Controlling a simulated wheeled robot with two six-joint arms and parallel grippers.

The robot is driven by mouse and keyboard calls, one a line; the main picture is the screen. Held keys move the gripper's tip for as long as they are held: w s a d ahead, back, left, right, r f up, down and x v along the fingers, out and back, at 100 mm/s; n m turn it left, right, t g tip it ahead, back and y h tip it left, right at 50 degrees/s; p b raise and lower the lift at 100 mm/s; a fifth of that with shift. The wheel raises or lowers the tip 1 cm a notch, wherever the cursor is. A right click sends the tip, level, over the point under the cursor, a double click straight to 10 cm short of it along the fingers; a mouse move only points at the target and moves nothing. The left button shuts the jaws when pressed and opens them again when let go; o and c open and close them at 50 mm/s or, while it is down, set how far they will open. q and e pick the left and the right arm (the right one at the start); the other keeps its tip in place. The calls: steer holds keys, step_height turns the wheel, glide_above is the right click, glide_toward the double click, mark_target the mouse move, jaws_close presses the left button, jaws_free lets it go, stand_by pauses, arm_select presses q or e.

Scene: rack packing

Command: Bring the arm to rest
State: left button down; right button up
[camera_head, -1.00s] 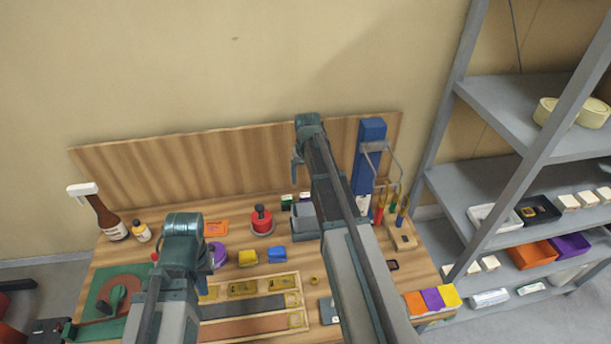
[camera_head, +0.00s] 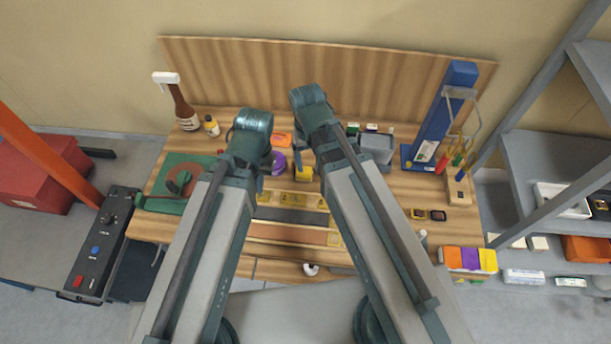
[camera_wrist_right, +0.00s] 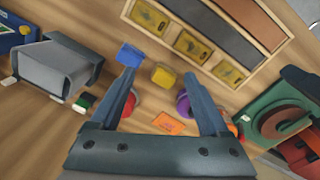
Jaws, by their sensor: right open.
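My right gripper (camera_wrist_right: 159,76) is open and empty in the right wrist view, its two fingers spread above the wooden tabletop. In the head view the right arm reaches up the middle, with its gripper (camera_head: 298,158) small and partly hidden by the wrist. My left arm stands beside it; its gripper (camera_head: 262,180) is mostly hidden behind its own wrist, so its jaws cannot be made out. The two arms are close together but apart at their wrists.
Small items lie below the right fingers: a blue block (camera_wrist_right: 130,55), a yellow block (camera_wrist_right: 163,76), a purple round item (camera_wrist_right: 183,104) and an orange card (camera_wrist_right: 168,123). A blue stand (camera_head: 437,120) is at right, a brown bottle (camera_head: 182,105) at left.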

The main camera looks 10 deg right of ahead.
steer(key=s+a+n, duration=0.1)
steer(key=s+a, duration=0.2)
steer(key=s, duration=0.2)
steer(key=shift+s, duration=0.4)
arm_select(q)
steer(key=shift+f, duration=0.1)
step_height(320, 180, down, 8)
steer(key=b, duration=0.8)
steer(key=shift+f+b, duration=0.2)
steer(key=shift+b, duration=0.1)
arm_select(e)
step_height(320, 180, down, 8)
steer(key=shift+f, duration=0.25)
arm_select(q)
steer(key=shift+r, duration=0.2)
arm_select(e)
steer(key=shift+r, duration=0.2)
